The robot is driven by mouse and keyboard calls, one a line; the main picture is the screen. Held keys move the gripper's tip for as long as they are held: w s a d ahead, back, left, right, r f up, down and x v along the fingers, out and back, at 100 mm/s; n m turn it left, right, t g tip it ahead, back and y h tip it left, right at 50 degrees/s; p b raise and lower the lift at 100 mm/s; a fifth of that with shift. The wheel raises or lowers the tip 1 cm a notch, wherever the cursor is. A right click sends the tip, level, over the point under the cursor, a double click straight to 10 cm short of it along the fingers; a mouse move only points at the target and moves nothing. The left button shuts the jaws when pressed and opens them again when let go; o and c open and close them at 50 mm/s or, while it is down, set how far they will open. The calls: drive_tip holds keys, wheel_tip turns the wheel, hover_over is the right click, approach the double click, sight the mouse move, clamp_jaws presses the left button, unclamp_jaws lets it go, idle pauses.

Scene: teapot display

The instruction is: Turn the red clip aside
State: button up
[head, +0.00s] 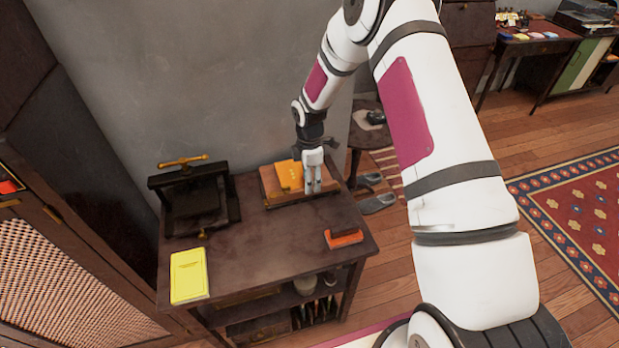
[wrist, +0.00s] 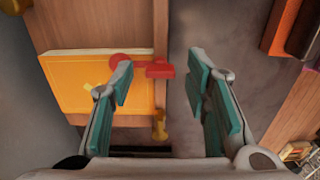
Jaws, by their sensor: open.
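The red clip (wrist: 158,71) shows in the wrist view, with a rounded end at left and a blocky end at right. It lies across the edge of a yellow-orange book or pad (wrist: 70,82) and reaches to the edge of a wooden board (wrist: 90,22). My gripper (wrist: 158,76) is open and empty; its left finger hides part of the clip's middle, and its right finger is over the bare table beyond the board. In the head view my gripper (head: 313,188) points down over the board's right part; I cannot make out the clip there. Contact cannot be told.
A small brass peg (wrist: 160,125) stands by the board's edge. On the dark table (head: 270,240) are a black press (head: 195,200) at left, a yellow booklet (head: 188,275) at front left and an orange-and-dark block (head: 344,238) at front right. The table's middle is clear.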

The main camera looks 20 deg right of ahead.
clamp_jaws()
drive_tip(key=shift+s+f, duration=0.1)
